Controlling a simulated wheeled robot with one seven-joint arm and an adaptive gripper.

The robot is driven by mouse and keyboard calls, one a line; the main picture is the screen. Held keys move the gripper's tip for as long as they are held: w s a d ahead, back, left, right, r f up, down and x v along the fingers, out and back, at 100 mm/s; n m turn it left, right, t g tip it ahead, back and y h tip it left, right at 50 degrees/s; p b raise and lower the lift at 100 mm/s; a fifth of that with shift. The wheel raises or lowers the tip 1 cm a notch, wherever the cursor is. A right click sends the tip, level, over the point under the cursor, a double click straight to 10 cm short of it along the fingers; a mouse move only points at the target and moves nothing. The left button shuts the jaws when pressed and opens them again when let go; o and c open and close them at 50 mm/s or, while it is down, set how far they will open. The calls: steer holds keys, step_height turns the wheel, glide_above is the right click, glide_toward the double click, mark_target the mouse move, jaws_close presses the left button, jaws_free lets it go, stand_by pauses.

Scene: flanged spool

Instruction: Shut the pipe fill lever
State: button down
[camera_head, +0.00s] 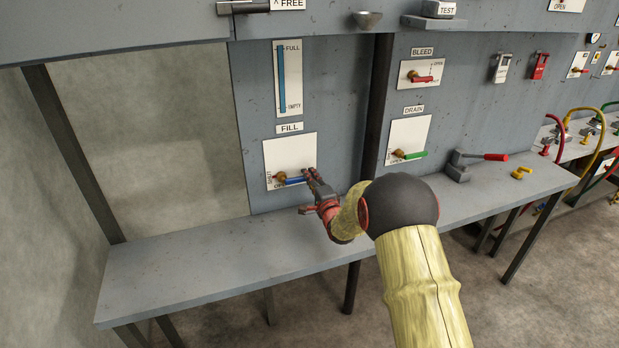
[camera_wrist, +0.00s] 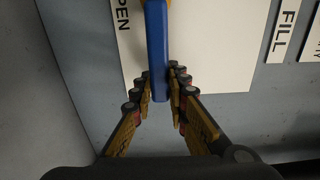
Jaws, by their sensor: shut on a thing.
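The fill lever is a blue handle (camera_head: 293,181) on a brass valve (camera_head: 281,176), in front of a white plate (camera_head: 290,152) under the FILL label (camera_head: 290,127). The handle points right, roughly level, in the head view. My gripper (camera_head: 312,178) is at its free right end. In the wrist view the blue handle (camera_wrist: 157,45) runs down between the fingertips of my gripper (camera_wrist: 158,92), which close on it from both sides. OPEN lettering (camera_wrist: 122,15) shows on the plate left of the handle. My fingers partly hide the handle's tip in the head view.
The grey bench (camera_head: 190,262) below the panel is clear at left. To the right are the green drain lever (camera_head: 414,155), the red bleed lever (camera_head: 423,79), a dark post (camera_head: 376,105) and a red-handled tool (camera_head: 478,160) on the bench. A level gauge (camera_head: 283,78) is above.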

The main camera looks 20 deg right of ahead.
steer(key=shift+f, duration=0.1)
steer(key=c, duration=1.7)
jaws_free()
steer(key=shift+c, duration=0.2)
steer(key=s, duration=1.2)
